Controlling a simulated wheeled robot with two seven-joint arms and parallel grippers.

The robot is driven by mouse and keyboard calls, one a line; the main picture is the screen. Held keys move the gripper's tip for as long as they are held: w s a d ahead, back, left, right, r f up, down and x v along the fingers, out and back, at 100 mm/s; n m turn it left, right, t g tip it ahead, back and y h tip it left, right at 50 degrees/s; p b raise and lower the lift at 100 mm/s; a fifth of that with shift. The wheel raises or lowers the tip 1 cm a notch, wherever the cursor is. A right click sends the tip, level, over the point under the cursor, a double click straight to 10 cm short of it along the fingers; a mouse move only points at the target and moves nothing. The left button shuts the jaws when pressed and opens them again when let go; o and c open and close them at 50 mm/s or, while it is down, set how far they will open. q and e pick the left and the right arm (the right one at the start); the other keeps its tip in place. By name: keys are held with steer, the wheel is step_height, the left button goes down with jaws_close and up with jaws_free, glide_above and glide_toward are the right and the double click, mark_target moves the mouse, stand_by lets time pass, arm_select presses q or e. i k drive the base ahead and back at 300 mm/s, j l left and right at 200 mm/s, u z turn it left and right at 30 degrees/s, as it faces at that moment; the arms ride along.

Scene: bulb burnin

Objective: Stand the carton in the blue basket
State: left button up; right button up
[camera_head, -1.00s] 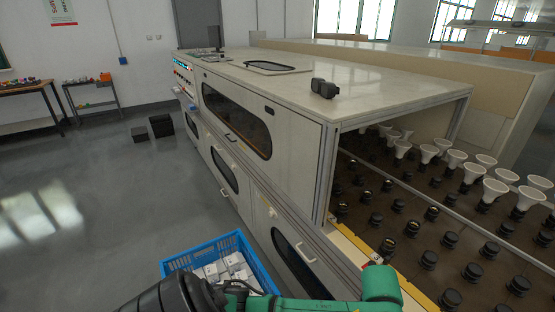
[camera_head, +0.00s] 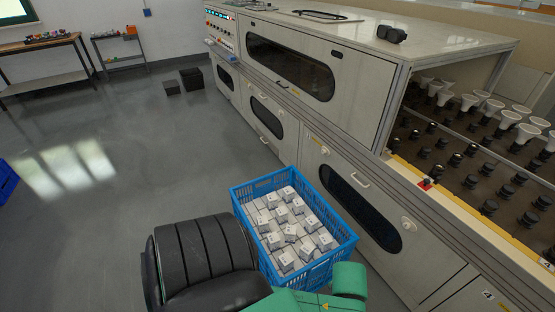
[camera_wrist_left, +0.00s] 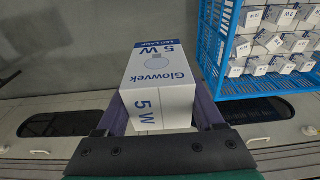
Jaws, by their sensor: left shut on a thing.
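The carton (camera_wrist_left: 160,75) is a white box with blue print, "Glowvek LED LAMP 5 W" and a bulb drawing. My left gripper (camera_wrist_left: 162,104) is shut on it, one finger on each side, in the left wrist view. The blue basket (camera_wrist_left: 260,87) is up and to the right of the carton there, and the carton looks apart from it. In the head view the basket (camera_head: 333,262) stands on the floor beside the machine, holding many small white cartons (camera_head: 290,232). My arm covers its lower left side; the held carton does not show in that view. My right gripper is out of view.
The long grey machine (camera_head: 345,140) stands close along the basket's right side. Bulbs (camera_head: 526,132) and black sockets (camera_head: 488,207) fill its open bay. Grey floor (camera_head: 120,220) is clear to the left. Two dark boxes (camera_head: 192,79) lie farther back.

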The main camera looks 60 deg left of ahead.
mark_target(254, 213)
steer(key=k+j+z, duration=0.1)
steer(key=j, duration=0.3)
steer(key=k+j+z, duration=0.1)
steer(key=k+j, duration=0.15)
steer(key=k+j+z, duration=0.1)
steer(key=j, duration=0.35)
steer(key=k+j+z, duration=0.1)
steer(key=k+j, duration=0.15)
steer(key=j, duration=0.5)
steer(key=k+j+z, duration=0.1)
steer(key=j, duration=0.4)
steer(key=k+j, duration=0.1)
steer(key=j, duration=0.4)
steer(key=k+j+z, duration=0.1)
steer(key=j, duration=0.4)
